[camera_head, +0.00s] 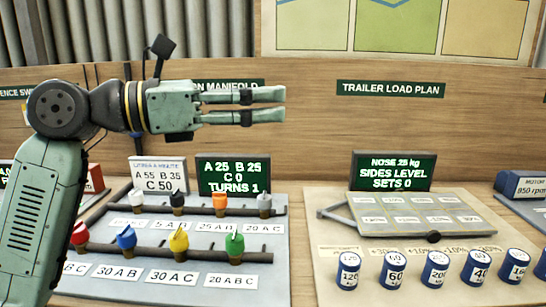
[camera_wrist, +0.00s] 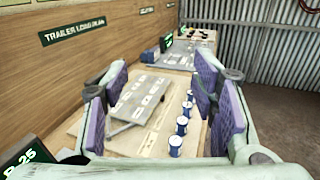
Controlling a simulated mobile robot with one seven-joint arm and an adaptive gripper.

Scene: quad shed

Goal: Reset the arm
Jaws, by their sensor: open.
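My gripper (camera_head: 283,104) is open and empty. It is held level above the bench, pointing right, in front of the wooden back wall and partly over the manifold sign. In the wrist view its two purple-padded fingers (camera_wrist: 158,105) stand wide apart with nothing between them. My arm rises from the lower left in the head view and bends at the elbow. The gripper touches nothing that I can see.
Below is a manifold board (camera_head: 190,290) with several coloured valves. To its right is a trailer load board (camera_head: 330,288) with a grey trailer plate (camera_head: 400,212) and several blue numbered weights (camera_head: 394,270). Small display screens (camera_head: 233,175) stand behind. The air above the bench is clear.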

